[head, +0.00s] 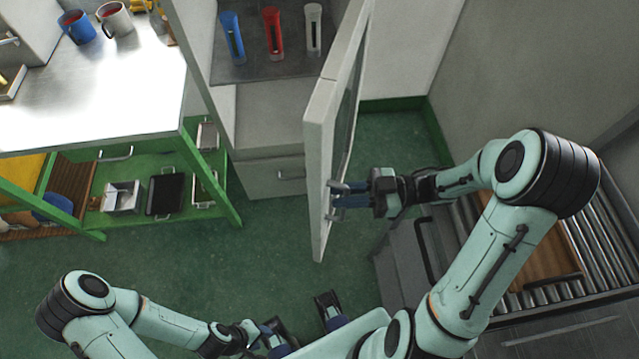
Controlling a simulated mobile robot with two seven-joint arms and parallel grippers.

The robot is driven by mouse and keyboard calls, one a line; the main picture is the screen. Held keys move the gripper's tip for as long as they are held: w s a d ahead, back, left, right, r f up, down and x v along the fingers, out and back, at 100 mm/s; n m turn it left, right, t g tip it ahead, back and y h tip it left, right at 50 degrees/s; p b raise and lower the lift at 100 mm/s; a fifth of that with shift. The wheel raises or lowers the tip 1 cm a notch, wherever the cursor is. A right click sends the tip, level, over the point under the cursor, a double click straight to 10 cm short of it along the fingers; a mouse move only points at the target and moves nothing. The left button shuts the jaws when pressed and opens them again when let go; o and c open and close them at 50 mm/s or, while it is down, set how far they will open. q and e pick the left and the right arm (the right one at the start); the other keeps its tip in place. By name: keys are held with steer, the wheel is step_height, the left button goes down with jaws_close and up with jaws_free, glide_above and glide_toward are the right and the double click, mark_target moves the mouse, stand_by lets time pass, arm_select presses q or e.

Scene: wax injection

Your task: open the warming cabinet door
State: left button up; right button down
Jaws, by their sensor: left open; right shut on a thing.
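The warming cabinet (265,120) stands at the top middle of the head view. Its door (318,130) is swung out from the cabinet, and the inside shows. My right gripper (340,194) is shut at the lower part of the door, on what looks like its handle; the fingers hide most of it. My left gripper (300,322) is low in the view, open and empty, apart from the door. Blue (232,38), red (272,33) and clear (313,28) cylinders stand upright on the cabinet's shelf.
A green-framed bench (130,85) stands at left, with a blue mug (76,27) and a white mug (114,18) on top and trays below. A roller conveyor (600,235) lies at right under my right arm. The green floor (255,245) between is clear.

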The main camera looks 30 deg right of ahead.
arm_select(q)
steer(key=shift+r, duration=0.1)
arm_select(e)
steer(key=shift+v, duration=0.75)
steer(key=shift+s, duration=0.15)
steer(key=c, duration=1.2)
jaws_free()
arm_select(q)
steer(key=r+p, duration=0.1)
steer(key=w+r+p, duration=0.1)
steer(key=r+p, duration=0.2)
steer(key=shift+w, duration=0.35)
arm_select(e)
step_height(320, 180, up, 20)
steer(key=shift+r, duration=0.1)
